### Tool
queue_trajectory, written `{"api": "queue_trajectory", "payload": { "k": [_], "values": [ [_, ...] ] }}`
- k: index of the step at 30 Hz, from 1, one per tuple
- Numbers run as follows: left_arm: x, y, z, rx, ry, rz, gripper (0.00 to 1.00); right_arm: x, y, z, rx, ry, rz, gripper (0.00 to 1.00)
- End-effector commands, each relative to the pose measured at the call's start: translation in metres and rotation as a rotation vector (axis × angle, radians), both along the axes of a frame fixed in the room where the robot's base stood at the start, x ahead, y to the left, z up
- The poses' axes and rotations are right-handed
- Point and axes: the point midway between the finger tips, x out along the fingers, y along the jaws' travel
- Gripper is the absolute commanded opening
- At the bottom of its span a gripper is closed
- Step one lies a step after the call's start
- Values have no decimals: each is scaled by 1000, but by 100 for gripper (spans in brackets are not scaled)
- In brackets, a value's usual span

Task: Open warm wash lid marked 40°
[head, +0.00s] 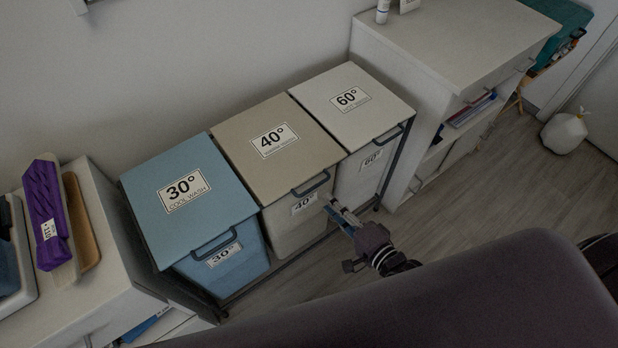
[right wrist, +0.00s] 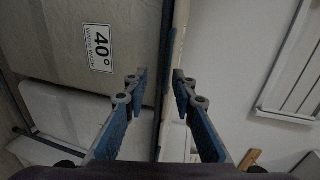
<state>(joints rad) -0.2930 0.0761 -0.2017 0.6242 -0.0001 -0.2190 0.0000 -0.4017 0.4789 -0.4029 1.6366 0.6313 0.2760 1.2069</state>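The warm wash lid (head: 295,165) is tan, marked 40°, and lies flat and closed on the middle bin. A dark handle (head: 312,184) sticks out at its front edge. The bin's front (head: 290,225) carries another 40° label, which also shows turned sideways in the right wrist view (right wrist: 101,48). My right gripper (head: 331,204) is in front of this bin, just below and right of the handle. In the right wrist view my right gripper (right wrist: 158,88) is open, its fingers apart with the lid's edge showing between them. Contact cannot be told. My left gripper is not in view.
A blue 30° bin lid (head: 160,215) adjoins on the left and a white 60° lid (head: 335,115) on the right, both closed. A white cabinet (head: 450,50) stands at right. Floor (head: 450,190) in front of the cabinet is clear.

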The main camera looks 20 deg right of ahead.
Motion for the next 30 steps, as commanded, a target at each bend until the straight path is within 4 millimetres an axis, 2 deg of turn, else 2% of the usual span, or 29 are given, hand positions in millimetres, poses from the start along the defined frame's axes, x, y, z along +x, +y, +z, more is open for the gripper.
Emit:
{"api": "queue_trajectory", "payload": {
  "k": [4, 12, 18, 23, 30],
  "values": [
    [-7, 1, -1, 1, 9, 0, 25, 6, 5, 10, 49, -10, -5, 24],
    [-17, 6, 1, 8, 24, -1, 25, 42, 17, 3, 44, -12, -5, 24],
    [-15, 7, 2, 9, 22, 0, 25, 64, 25, -4, 43, -9, -5, 24],
    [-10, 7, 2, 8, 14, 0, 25, 72, 28, -7, 42, -8, -5, 24],
    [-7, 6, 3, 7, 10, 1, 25, 73, 29, -7, 41, -7, -4, 24]
  ]
}}
